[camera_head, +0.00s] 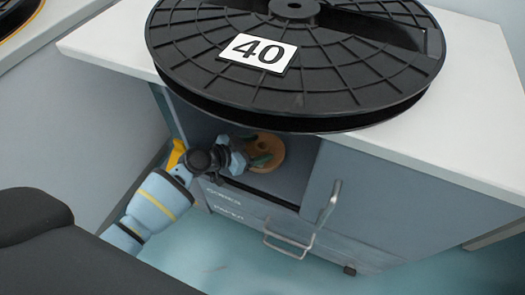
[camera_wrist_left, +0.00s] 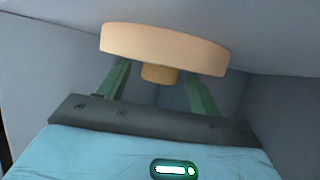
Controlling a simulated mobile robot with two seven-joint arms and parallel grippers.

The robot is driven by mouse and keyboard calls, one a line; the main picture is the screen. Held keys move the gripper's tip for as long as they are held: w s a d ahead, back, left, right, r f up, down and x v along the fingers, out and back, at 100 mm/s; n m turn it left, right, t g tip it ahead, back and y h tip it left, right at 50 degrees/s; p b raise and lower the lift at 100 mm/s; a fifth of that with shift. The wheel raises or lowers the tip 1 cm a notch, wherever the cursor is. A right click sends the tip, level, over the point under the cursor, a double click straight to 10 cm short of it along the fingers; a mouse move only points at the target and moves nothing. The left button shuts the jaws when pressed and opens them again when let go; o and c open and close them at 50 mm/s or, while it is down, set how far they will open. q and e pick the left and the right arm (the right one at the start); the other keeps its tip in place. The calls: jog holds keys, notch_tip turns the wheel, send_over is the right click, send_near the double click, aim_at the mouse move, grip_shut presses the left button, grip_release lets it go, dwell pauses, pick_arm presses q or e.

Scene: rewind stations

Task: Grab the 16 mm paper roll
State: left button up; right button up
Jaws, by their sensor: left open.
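A tan paper roll (camera_head: 268,151) sits inside the open compartment of the grey cabinet, below the black reel. No size mark shows on it. In the left wrist view the roll (camera_wrist_left: 165,48) is a flat disc with a narrower core on the side facing me. My left gripper (camera_head: 251,156) reaches into the compartment at the roll. Its green fingers are open, one on either side of the core in the left wrist view (camera_wrist_left: 158,78). A gap shows between each finger and the core. I cannot tell whether the fingertips touch the disc. My right gripper is not in view.
A large black reel (camera_head: 330,75) marked 40 lies on the white worktop (camera_head: 480,110) and overhangs the compartment. A closed door with a metal handle (camera_head: 328,203) is to the right. A drawer handle (camera_head: 287,246) sticks out below. The turquoise floor (camera_head: 215,255) is clear.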

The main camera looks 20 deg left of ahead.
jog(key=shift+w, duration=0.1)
pick_arm(q)
jog(key=c, duration=1.2)
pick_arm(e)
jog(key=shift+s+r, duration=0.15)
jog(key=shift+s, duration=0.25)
pick_arm(q)
jog(key=shift+r, duration=0.2)
